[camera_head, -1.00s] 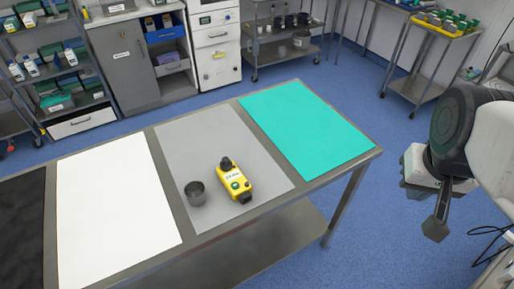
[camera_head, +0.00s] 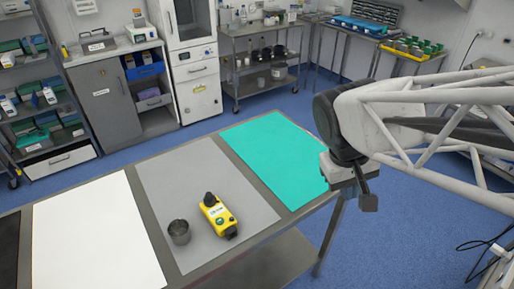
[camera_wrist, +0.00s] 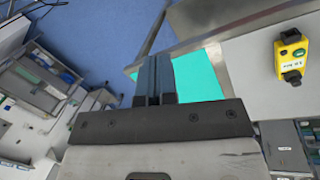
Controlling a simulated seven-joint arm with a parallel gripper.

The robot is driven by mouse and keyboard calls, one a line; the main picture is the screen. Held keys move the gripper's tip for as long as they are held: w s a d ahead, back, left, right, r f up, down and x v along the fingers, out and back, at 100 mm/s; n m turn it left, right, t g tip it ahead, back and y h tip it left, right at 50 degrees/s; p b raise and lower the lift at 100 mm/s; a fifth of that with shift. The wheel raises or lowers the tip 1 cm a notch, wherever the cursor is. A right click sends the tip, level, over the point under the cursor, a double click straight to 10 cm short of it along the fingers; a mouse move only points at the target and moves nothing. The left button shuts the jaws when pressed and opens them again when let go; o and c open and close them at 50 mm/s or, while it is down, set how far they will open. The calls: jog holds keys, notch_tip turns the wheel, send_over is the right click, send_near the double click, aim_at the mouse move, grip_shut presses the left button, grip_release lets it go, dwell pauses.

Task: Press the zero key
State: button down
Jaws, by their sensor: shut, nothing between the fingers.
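A yellow device (camera_head: 218,215) lies on the grey mat, with a black knob at its far end, a white label and a green button. The label is too small to read, and I cannot make out a zero key for sure. The device also shows at the upper right of the wrist view (camera_wrist: 291,58), with its green button toward the top.
The grey mat (camera_head: 180,175) lies between a white mat (camera_head: 90,235) and a teal mat (camera_head: 270,155). Shelves and trolleys (camera_head: 262,75) stand at the back, across open floor.

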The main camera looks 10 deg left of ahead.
jog(key=w+a+f+n+h, duration=0.2)
jog(key=a, duration=0.4)
jog(key=w+a+f+n+h, duration=0.1)
jog(key=w+a+f+n, duration=0.15)
jog(key=a, duration=0.35)
jog(key=n+t+h, duration=0.3)
jog(key=n, duration=0.1)
send_over(231, 220)
jog(key=shift+f, duration=1.95)
jog(key=shift+f, duration=0.25)
jog(key=shift+f, duration=4.2)
